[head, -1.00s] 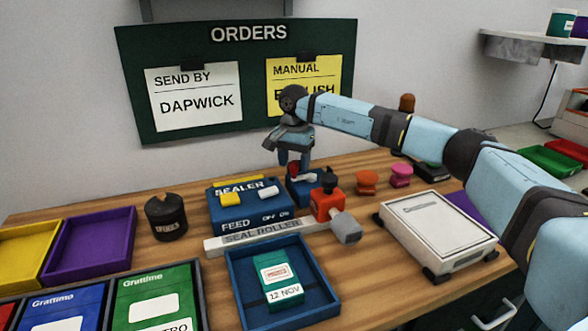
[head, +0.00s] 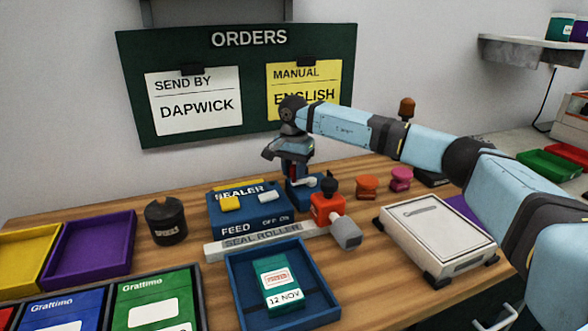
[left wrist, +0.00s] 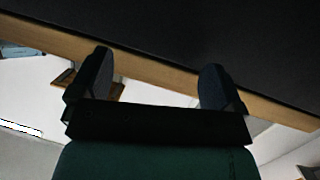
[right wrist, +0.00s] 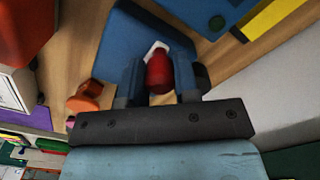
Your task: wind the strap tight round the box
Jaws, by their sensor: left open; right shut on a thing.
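A green box (head: 279,279) with a white label and "12 NOV" lies in a blue tray (head: 327,309) at the front. I cannot make out a strap on it. Behind the sealer, a blue block (head: 318,191) carries a white crank arm (head: 304,182). My right gripper (head: 296,172) is over this block. My left gripper (left wrist: 155,85) shows only in the left wrist view, open and empty.
The blue sealer (head: 250,208) and seal roller (head: 262,241) stand behind the tray. A white scale-like device (head: 438,229) stands farther right. A black pot (head: 166,221) is at left.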

